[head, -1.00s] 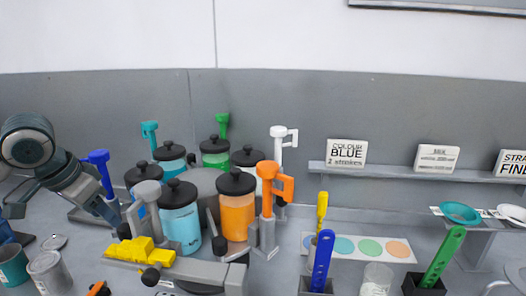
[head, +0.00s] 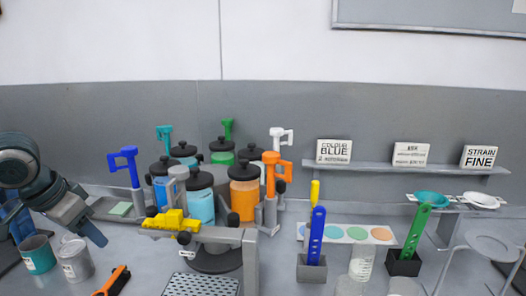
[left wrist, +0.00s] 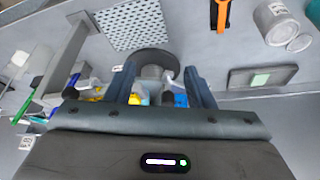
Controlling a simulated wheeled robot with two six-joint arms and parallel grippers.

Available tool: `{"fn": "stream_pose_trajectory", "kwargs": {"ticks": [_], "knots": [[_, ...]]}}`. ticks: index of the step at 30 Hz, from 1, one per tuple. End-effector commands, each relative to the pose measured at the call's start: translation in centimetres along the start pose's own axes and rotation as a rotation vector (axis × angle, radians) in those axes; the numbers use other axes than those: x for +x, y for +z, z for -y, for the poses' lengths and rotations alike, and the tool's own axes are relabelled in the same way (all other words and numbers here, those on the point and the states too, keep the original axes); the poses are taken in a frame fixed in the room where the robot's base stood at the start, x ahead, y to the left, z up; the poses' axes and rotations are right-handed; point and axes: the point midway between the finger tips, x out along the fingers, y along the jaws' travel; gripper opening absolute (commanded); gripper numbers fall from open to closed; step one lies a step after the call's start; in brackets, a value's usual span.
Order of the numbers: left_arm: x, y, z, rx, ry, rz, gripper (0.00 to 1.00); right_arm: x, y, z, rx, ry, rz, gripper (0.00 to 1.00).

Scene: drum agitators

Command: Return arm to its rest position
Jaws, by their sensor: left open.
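My left gripper (head: 88,222) is at the left side of the head view, with its fingers pointing down and to the right. It is left of the blue crank handle (head: 125,165) and apart from it, above the bench near the cans. In the left wrist view, its two fingers (left wrist: 140,85) are spread with nothing held between them. The drum agitator stand carries several black-lidded jars, including an orange jar (head: 244,195) and a light blue jar (head: 201,203). A yellow clamp piece (head: 170,221) sits on its front bar. My right gripper is not in view.
A teal can (head: 38,255) and a grey can (head: 75,260) stand below my left arm. A brush with an orange handle (head: 114,280) lies beside them. A perforated plate (head: 202,285) lies at the front. A shelf (head: 375,167) with sign cards runs along the back wall.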

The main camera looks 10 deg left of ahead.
Motion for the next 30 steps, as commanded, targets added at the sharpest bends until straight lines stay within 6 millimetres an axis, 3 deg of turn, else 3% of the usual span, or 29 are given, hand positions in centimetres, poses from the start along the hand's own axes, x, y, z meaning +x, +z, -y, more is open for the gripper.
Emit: {"fn": "stream_pose_trajectory", "kwargs": {"ticks": [10, 17, 23, 30], "knots": [[5.0, 0.8, -0.8, 0.053, 0.017, 0.002, 0.49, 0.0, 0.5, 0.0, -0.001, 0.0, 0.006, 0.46], [10.0, 2.0, -2.0, 0.099, 0.031, -0.003, 0.49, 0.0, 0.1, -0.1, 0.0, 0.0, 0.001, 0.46], [16.4, 4.5, -4.5, 0.137, 0.05, -0.018, 0.49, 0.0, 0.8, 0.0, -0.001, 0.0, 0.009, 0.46], [24.1, 9.6, -9.3, 0.139, 0.054, -0.044, 0.49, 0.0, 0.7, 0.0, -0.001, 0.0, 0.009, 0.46]]}}
